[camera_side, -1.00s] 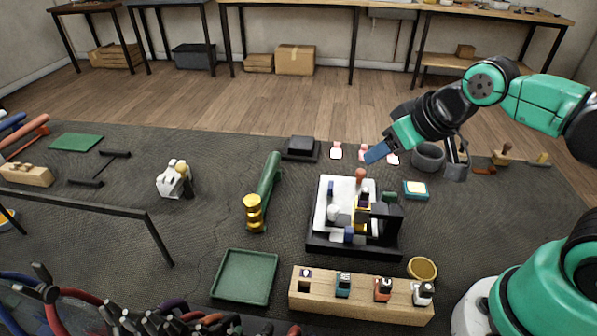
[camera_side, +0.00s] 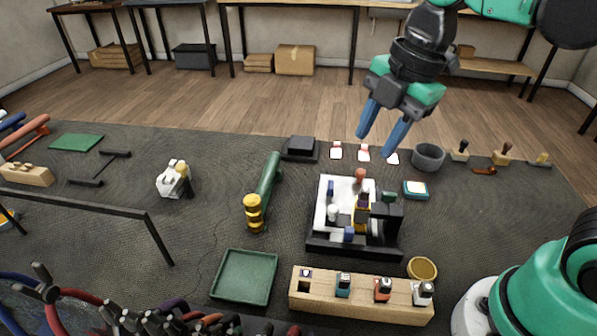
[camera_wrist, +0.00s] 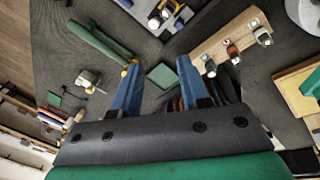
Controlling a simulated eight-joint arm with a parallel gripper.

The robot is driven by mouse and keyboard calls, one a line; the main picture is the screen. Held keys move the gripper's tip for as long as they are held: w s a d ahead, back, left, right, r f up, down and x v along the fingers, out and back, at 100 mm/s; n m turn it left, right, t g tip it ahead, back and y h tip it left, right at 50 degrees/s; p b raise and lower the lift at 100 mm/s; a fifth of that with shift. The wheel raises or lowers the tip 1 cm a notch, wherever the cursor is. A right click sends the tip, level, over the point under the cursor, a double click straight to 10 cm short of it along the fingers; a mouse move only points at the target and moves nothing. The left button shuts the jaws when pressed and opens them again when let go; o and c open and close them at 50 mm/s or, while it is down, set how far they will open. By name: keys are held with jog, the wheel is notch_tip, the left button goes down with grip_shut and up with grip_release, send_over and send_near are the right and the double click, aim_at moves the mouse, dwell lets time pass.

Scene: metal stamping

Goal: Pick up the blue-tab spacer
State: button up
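I cannot tell for sure which part is the blue-tab spacer. In the side view a small blue piece (camera_side: 348,234) sits at the front of the black-and-white fixture (camera_side: 318,245), and another small blue piece (camera_side: 330,187) is at its back left. A wooden rack (camera_side: 320,298) in front holds several small parts, one with a teal body (camera_side: 343,285). My gripper (camera_side: 375,145) is raised beyond the fixture, its two blue fingers apart and pointing down, with nothing between them. In the wrist view the spread fingers (camera_wrist: 160,64) show, and the fixture is partly cut off at the top.
A green-handled mallet (camera_side: 268,180) lies left of the fixture. An empty green tray (camera_side: 217,277) is at front, and a round brass dish (camera_side: 423,269) is beside the rack. A grey bowl (camera_side: 429,157) and stamps (camera_side: 502,155) stand at back right.

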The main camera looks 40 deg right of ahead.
jog(key=a+n+g, duration=0.1)
jog(key=n, duration=0.6)
send_over(350, 229)
jog(key=d, duration=0.1)
jog(key=shift+g+y, duration=0.3)
jog(key=shift+g, duration=0.1)
notch_tip(350, 229, down, 10)
jog(key=shift+s+f, duration=0.15)
jog(key=shift+f, duration=0.1)
jog(key=shift+a+f, duration=0.2)
jog(key=shift+f, duration=1.15)
jog(key=shift+a+f, duration=0.2)
jog(key=shift+f, duration=1.15)
jog(key=shift+c, duration=0.2)
